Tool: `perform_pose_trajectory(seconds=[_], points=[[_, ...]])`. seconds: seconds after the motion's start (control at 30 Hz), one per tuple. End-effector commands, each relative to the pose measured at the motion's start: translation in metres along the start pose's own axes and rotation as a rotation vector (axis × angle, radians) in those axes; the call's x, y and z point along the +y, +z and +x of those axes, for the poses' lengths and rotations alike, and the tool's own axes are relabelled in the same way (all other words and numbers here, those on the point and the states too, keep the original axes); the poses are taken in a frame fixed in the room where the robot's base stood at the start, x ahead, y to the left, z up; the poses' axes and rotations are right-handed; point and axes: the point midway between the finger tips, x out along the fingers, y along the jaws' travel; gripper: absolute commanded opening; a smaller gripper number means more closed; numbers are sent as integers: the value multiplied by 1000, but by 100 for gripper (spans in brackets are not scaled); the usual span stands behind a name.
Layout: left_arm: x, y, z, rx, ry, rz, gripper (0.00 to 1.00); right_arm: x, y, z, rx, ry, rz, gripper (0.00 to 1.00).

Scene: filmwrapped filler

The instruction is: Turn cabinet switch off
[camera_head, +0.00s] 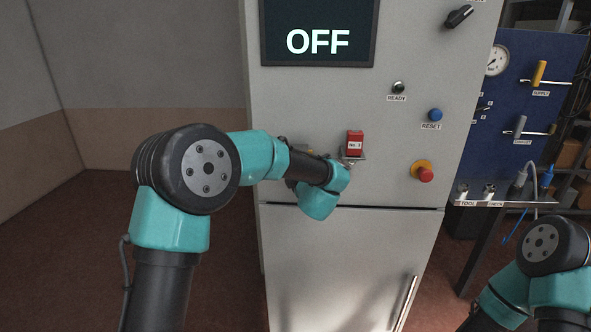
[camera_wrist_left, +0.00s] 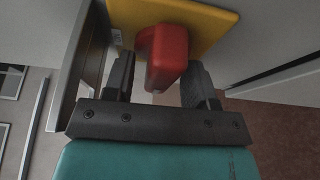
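The cabinet (camera_head: 375,265) is pale grey, and its screen (camera_head: 318,32) reads OFF. The cabinet switch shows in the left wrist view as a red handle (camera_wrist_left: 165,57) on a yellow plate (camera_wrist_left: 207,24). In the head view my left arm hides it. My left gripper (camera_wrist_left: 157,75) is at the switch, with one dark finger on each side of the red handle. I cannot tell whether the fingers press on the handle or stand just clear of it. My right arm shows at the lower right of the head view, but its gripper is out of view.
A red labelled block (camera_head: 355,142) sits on the cabinet close to my left wrist. A red button on a yellow base (camera_head: 425,173), a blue RESET button (camera_head: 435,115) and a black knob (camera_head: 459,17) are further right. A blue gauge panel (camera_head: 525,100) and a shelf stand at the right.

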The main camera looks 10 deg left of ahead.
Motion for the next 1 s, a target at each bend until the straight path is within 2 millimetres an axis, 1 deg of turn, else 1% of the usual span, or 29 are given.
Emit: perform_pose_trajectory(seconds=[0.27, 0.37, 0.47, 0.67, 1.0], points=[[0, 0, -3, 0, 1, 0, 51, 0, 0, 0, 0, 0, 0, 43], [1, 0, -10, -1, 1, 0, 51, 0, 0, 0, 0, 0, 0, 43], [1, 1, -22, -2, 1, 1, 51, 0, 0, 0, 0, 0, 0, 43], [1, 0, -57, -2, 1, 1, 51, 0, 0, 0, 0, 0, 0, 43], [1, 1, -123, -3, 1, 1, 51, 0, 0, 0, 0, 0, 0, 43]])
